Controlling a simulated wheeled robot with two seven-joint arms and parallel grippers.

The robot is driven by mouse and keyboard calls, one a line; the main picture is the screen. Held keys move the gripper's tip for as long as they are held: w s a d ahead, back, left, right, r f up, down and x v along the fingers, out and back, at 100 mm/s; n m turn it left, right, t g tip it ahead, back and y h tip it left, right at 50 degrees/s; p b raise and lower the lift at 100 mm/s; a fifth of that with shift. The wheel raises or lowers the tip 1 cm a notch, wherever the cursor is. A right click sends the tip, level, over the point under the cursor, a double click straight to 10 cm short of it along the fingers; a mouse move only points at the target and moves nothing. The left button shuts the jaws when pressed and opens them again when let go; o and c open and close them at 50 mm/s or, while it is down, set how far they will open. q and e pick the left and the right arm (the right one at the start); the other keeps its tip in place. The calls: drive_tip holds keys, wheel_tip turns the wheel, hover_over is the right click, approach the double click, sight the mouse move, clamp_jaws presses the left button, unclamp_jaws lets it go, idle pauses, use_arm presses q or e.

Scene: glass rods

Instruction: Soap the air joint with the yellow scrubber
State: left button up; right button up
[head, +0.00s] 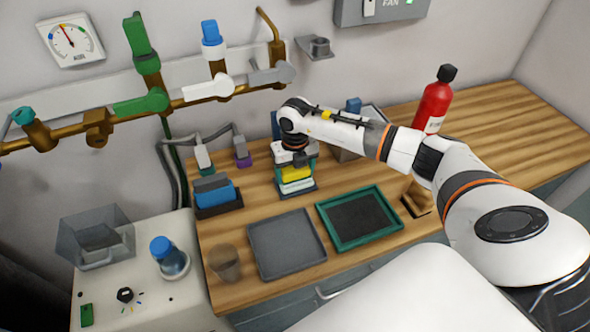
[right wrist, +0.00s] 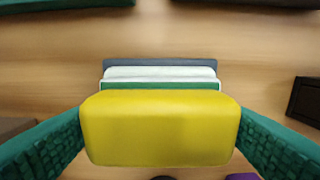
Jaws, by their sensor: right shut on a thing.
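The yellow scrubber (head: 296,173) is between the green-padded fingers of my right gripper (head: 294,158). In the right wrist view the yellow scrubber (right wrist: 160,128) fills the gap between both fingers (right wrist: 160,145). It is right by a grey holder (head: 296,193) with a white and green scrubber (head: 297,186) in it; I cannot tell if it touches them. Along the wall runs a brass pipe with a green valve (head: 140,40) and a blue-capped valve (head: 211,33). Hoses end in a white connector (head: 203,156) and a purple-based one (head: 242,152). Which joint is the air joint I cannot tell. My left gripper is out of view.
A blue scrubber (head: 215,193) sits in a dark holder to the left. A grey tray (head: 286,247) and a green-rimmed tray (head: 333,239) lie in front. A beaker (head: 224,262) stands at the front edge. A red extinguisher (head: 433,104) stands behind my right arm. The bench is clear at far right.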

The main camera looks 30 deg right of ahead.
drive_tip(key=shift+r+p, duration=2.35)
drive_tip(key=shift+r, duration=1.2)
drive_tip(key=shift+s+f, duration=0.1)
drive_tip(key=shift+f, duration=0.15)
